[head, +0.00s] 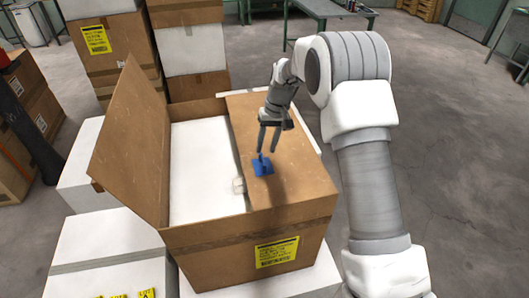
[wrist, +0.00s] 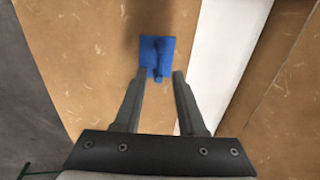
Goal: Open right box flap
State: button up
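The cardboard box (head: 205,240) stands in the middle of the head view. Its left flap (head: 130,140) is raised and leans outward to the left. Its right flap (head: 295,180) lies flat over the right part of the opening. A blue handle (head: 262,167) on a square base sits on the right flap; it also shows in the wrist view (wrist: 155,58). My gripper (head: 269,152) is open above the right flap, fingers pointing down. In the wrist view my gripper (wrist: 160,74) has its fingers apart, with the handle's post between or just beyond the tips. Contact cannot be told.
A white surface (head: 200,170) shows inside the box's open left part. White boxes (head: 110,245) stand at the left and beneath. Stacked cartons (head: 112,45) stand behind. A metal table (head: 335,8) is at the back. The floor at right (head: 460,170) is clear.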

jog(key=shift+s+a+f, duration=0.1)
jog(key=shift+a+f, duration=0.1)
jog(key=shift+f, duration=0.75)
jog(key=shift+s+a+f, duration=0.1)
jog(key=shift+a+f, duration=0.05)
jog(key=shift+f, duration=0.75)
grip_shut()
jog(key=shift+w, duration=0.1)
